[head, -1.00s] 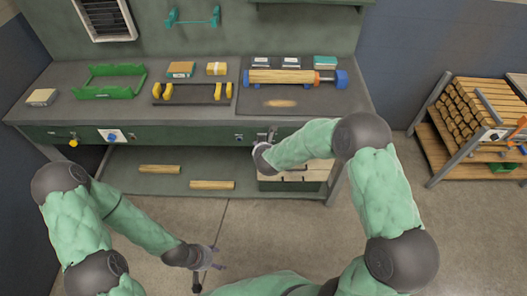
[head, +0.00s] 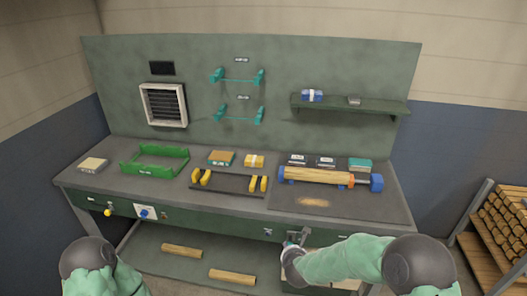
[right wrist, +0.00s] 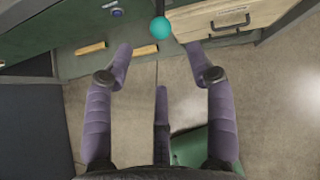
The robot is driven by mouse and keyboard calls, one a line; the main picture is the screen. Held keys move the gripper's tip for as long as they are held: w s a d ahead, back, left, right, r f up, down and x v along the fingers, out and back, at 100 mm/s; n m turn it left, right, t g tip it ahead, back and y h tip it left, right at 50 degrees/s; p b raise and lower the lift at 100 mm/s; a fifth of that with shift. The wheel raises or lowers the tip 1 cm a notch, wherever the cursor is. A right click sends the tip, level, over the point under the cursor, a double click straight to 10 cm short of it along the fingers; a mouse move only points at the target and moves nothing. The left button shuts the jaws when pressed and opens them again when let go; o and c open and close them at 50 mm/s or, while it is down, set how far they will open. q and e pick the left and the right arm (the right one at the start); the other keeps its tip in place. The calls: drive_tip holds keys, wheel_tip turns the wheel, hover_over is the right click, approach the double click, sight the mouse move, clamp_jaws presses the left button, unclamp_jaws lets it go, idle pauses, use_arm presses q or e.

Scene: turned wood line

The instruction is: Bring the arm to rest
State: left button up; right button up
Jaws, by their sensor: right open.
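My right arm comes in from the lower right in the head view. Its gripper (head: 296,240) is at the bench's front edge, below the worktop, and its fingers are hard to make out there. In the right wrist view the right gripper (right wrist: 160,62) has its purple fingers spread wide, with nothing between them. A teal ball (right wrist: 160,28) shows just beyond the fingertips; I cannot tell what it belongs to. My left gripper is out of view; only a part of the left arm shows at the lower left.
The workbench (head: 120,183) carries a green tray (head: 154,160), a yellow-ended black rack (head: 229,184) and a wooden cylinder in a blue-ended holder (head: 316,176). Two wooden rods (head: 232,277) lie below. A wooden drawer unit (right wrist: 235,18) is close to the right gripper. A loaded rack (head: 500,225) stands right.

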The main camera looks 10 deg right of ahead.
drive_tip(key=s+a+f+n+g+y, duration=0.35)
drive_tip(key=s+f+n, duration=0.95)
drive_tip(key=n, duration=0.5)
drive_tip(key=s+a+f+n+g+y, duration=0.1)
drive_tip(key=s+f+n+g, duration=0.1)
drive_tip(key=s+n, duration=0.5)
drive_tip(key=s+a+f+n+g+y, duration=0.1)
drive_tip(key=s+f+n+g, duration=0.2)
drive_tip(key=s+n, duration=0.5)
drive_tip(key=shift+x, duration=0.9)
drive_tip(key=shift+s+a, duration=0.1)
